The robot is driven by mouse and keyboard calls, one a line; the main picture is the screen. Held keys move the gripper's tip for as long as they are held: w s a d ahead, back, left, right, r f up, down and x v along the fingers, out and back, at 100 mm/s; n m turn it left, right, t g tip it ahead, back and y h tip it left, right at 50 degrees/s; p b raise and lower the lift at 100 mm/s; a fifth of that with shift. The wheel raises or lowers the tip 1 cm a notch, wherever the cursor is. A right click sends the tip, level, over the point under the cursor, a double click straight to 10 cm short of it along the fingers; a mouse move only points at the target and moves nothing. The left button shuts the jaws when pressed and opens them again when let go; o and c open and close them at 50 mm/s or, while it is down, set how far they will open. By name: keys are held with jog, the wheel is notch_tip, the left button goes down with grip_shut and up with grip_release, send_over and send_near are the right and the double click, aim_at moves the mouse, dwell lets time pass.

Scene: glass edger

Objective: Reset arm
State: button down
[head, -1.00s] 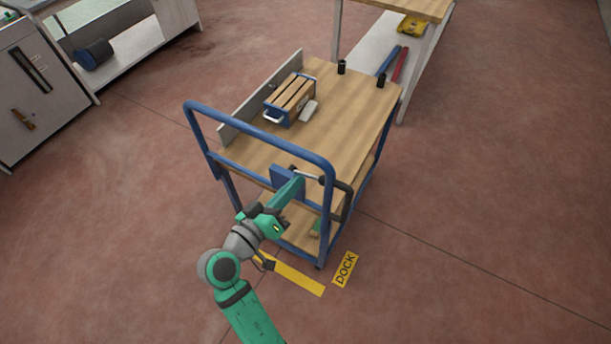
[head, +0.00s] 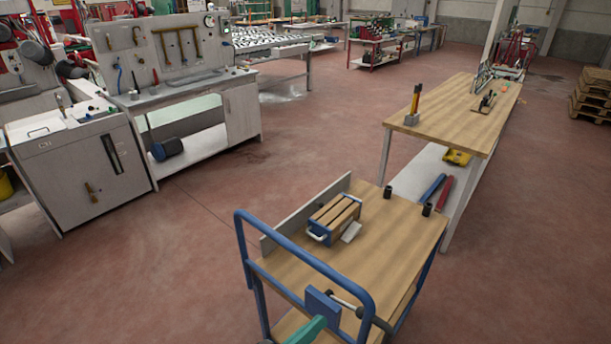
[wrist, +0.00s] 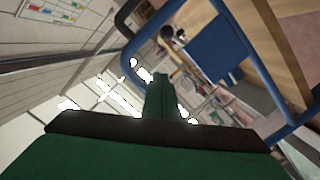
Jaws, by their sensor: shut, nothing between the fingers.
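My gripper (wrist: 160,85) is green and shows in the wrist view as a narrow pair of fingers closed together, with nothing held. In the head view only its green tip (head: 310,328) shows at the bottom edge, beside the blue plate (head: 322,309) on the cart's handle end. I cannot tell if it touches the plate. In the wrist view the blue plate (wrist: 218,50) is up and to the right of the fingers. The rest of my arm is out of the head view.
The cart (head: 375,260) has a wooden top and a blue tube handle (head: 300,258) close around my gripper. A slatted wooden block (head: 334,217) sits on it. A workbench (head: 455,108) stands behind to the right, a white cabinet (head: 80,165) at left. Open floor lies between.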

jog(key=s+a+f+n+t+y, duration=0.1)
jog(key=s+f+n+y, duration=0.2)
jog(key=s+f+y, duration=0.35)
jog(key=s+a+f+n+t+y, duration=0.1)
jog(key=s+a+f+n+y, duration=0.15)
jog(key=f, duration=0.75)
jog(key=s+r+m+t+y, duration=0.1)
jog(key=s+r+m, duration=0.1)
jog(key=s, duration=0.7)
jog(key=s+r+m+y, duration=0.2)
jog(key=s+r, duration=0.2)
jog(key=s, duration=0.5)
jog(key=shift+d+r+t, duration=0.2)
jog(key=shift+d+t, duration=0.15)
jog(key=shift+t, duration=0.05)
